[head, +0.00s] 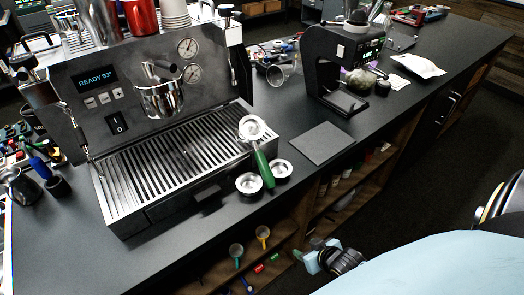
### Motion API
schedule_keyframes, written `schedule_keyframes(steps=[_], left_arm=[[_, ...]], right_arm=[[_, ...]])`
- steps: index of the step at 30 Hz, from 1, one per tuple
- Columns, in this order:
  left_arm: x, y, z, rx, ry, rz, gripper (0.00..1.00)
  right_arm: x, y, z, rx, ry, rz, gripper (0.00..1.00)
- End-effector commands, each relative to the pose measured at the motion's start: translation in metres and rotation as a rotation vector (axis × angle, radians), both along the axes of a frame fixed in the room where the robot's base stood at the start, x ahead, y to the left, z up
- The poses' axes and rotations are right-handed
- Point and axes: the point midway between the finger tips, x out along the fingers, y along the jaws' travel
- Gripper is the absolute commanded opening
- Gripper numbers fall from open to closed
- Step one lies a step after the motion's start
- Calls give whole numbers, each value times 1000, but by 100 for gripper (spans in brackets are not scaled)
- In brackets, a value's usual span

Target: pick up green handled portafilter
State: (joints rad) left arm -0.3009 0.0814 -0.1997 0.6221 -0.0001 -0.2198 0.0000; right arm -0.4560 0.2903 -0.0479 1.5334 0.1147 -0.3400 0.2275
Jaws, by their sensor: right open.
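The green handled portafilter (264,167) lies at the right end of the espresso machine's drip tray (180,150). Its silver head (251,128) is over the tray's right edge, and its green handle slopes down towards the counter's front edge. The handle passes between two round metal baskets (249,184) that sit on the counter. My right gripper (318,251) is open, with pale blue fingertips. It is in front of the counter, to the right of and below the portafilter in the picture, and apart from it. My left gripper is not in view.
The espresso machine (115,75) fills the left side. A flat dark mat (321,143) lies right of the portafilter. A black grinder (338,65) stands behind the mat. Open shelves (330,196) with small tools are below the counter's front edge. The counter's front right is mostly clear.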

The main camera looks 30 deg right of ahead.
Motion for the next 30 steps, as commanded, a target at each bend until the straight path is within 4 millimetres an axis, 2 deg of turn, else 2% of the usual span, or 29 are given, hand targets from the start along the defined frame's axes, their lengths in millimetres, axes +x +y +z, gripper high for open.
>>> schedule_keyframes(steps=[1, 3, 6, 9, 12, 15, 18, 30], left_arm=[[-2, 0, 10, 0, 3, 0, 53], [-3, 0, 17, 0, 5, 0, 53], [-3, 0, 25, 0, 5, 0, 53], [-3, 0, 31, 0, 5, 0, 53], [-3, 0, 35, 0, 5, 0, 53], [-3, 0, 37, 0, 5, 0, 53], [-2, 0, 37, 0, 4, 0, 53], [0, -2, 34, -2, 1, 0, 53]], right_arm=[[19, -3, 45, 11, -72, 0, 53], [38, -2, 97, 34, -158, 1, 53], [58, 3, 165, 68, -265, 13, 53], [68, 10, 221, 99, -349, 32, 53], [72, 18, 259, 120, -405, 49, 53], [74, 22, 280, 134, -436, 60, 53], [80, 25, 285, 140, -448, 64, 53], [139, 32, 260, 140, -449, 63, 53]])
